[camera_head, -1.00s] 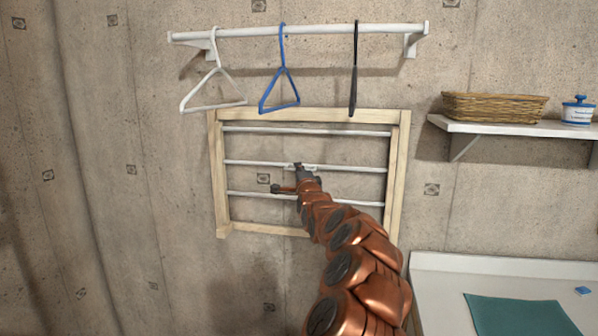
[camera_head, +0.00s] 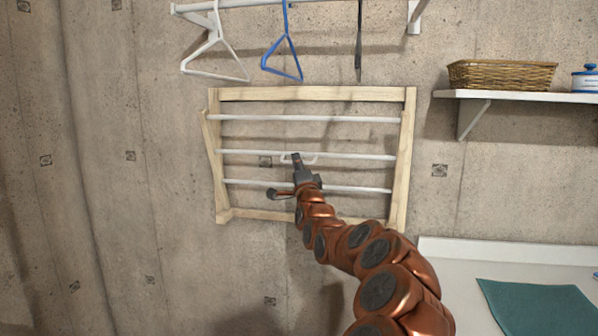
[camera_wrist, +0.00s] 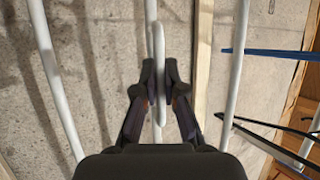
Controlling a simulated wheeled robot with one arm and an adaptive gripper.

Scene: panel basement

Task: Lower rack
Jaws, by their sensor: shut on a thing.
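The rack (camera_head: 408,140) is a pale wooden frame with white bars, mounted on the concrete wall. Its front part leans slightly out from the back frame at the top and stays close at the bottom. A small white loop handle (camera_head: 312,159) sits at the middle bar. My gripper (camera_head: 297,160) is shut on this handle at the rack's middle. In the wrist view the fingers (camera_wrist: 160,90) close around the white handle (camera_wrist: 158,42), with white bars on both sides. The fingers hide part of the handle.
Above the rack, a white rail (camera_head: 250,4) carries a white hanger (camera_head: 214,45), a blue hanger (camera_head: 284,50) and a dark one (camera_head: 359,40). At right, a shelf (camera_head: 520,96) holds a basket (camera_head: 500,75). A white surface (camera_head: 450,262) with a teal mat (camera_head: 535,305) lies below.

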